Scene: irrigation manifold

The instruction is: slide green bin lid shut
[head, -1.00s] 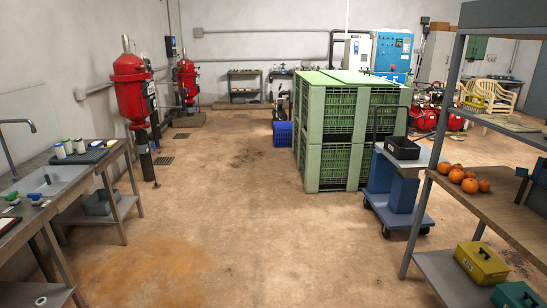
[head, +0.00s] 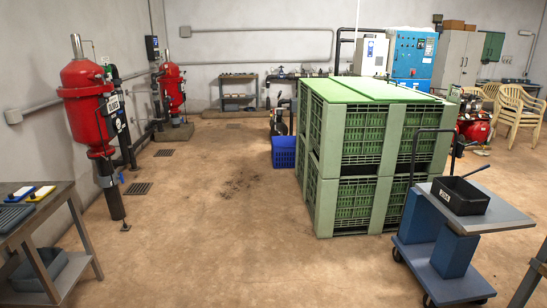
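A large stack of slatted green bins (head: 360,170) stands on the floor right of centre in the head view. Bright green lid panels (head: 375,90) lie across its top. A seam runs between the panels, but from here I cannot tell whether any part of the top is open. The bins are some distance ahead of me. Neither of my grippers is in view.
A blue trolley (head: 440,256) with a black bin (head: 460,197) stands at the right, close to the stack. A blue crate (head: 284,151) sits left of the stack. A metal bench (head: 50,235) and red filter tank (head: 88,108) line the left. The middle floor is clear.

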